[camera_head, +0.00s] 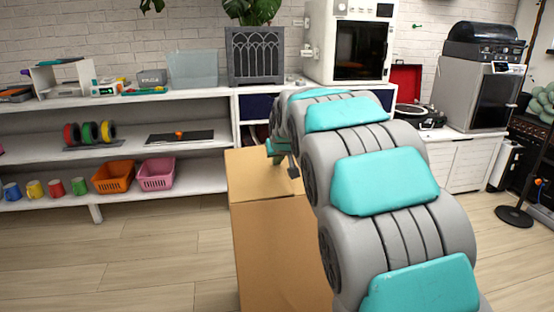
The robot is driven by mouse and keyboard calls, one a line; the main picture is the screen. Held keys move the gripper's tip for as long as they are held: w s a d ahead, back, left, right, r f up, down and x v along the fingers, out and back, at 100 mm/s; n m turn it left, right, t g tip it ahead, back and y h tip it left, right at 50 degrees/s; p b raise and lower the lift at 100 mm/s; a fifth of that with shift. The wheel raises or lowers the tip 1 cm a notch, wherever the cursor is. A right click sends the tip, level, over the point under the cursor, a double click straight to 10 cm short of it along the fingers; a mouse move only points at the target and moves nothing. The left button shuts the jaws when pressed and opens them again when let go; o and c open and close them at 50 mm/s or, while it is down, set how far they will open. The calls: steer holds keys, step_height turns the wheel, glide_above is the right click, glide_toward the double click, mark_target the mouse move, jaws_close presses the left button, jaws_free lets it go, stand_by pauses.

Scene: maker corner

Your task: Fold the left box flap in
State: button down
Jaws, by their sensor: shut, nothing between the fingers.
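A brown cardboard box (272,250) stands in the middle of the view, in front of the shelves. A lighter panel (252,178) shows at its upper end, left of my arm. I cannot tell whether this panel is the left flap or another part of the top. My gripper (293,172) is small and dark in this view, over the right side of that panel. It is shut and holds nothing. I cannot tell whether it touches the cardboard. My grey and teal arm hides the right side of the box and any flap there.
White shelves (60,108) run along the back left, with an orange basket (114,177), a pink basket (156,174) and several mugs. A white cabinet (468,160) with machines stands at the right. The wooden floor (150,250) left of the box is clear.

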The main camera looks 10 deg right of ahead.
steer(key=shift+s+d+f+y+b, duration=0.1)
steer(key=shift+f+y+b, duration=0.25)
steer(key=shift+f, duration=0.7)
steer(key=shift+r+p, duration=0.35)
steer(key=shift+r, duration=1)
step_height(320, 180, up, 3)
steer(key=shift+s+r+p, duration=0.1)
steer(key=shift+r+p, duration=0.05)
steer(key=shift+p, duration=0.15)
steer(key=b+v, duration=0.1)
steer(key=v, duration=0.8)
steer(key=s+f+g, duration=0.3)
steer(key=s+f, duration=0.5)
steer(key=s, duration=0.7)
steer(key=s+f+g, duration=0.4)
steer(key=s+f, duration=0.4)
steer(key=s, duration=0.7)
steer(key=s+a+f+g, duration=0.1)
steer(key=s+f+g, duration=0.2)
steer(key=s+f, duration=0.6)
steer(key=s, duration=0.6)
steer(key=shift+s+g, duration=0.4)
